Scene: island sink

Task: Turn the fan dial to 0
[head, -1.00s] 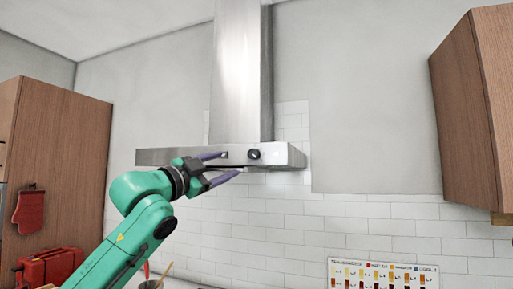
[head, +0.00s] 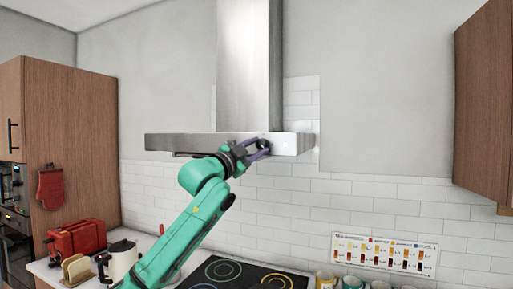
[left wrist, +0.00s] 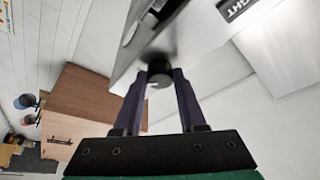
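The fan dial (left wrist: 158,80) is a small dark round knob on the front of the steel range hood (head: 190,142). In the head view my left gripper (head: 262,148) is at the right part of the hood's front and covers most of the dial. In the left wrist view the purple fingers (left wrist: 162,78) sit on either side of the dial, with almost no gap, and appear shut on it. The dial's marking cannot be read. My right gripper is not in view.
A stove with ring burners (head: 245,277) lies below the hood. A red toaster (head: 77,238), a kettle (head: 122,262) and several mugs (head: 352,283) stand on the counter. Wooden cabinets flank both sides. The wall around the hood is clear.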

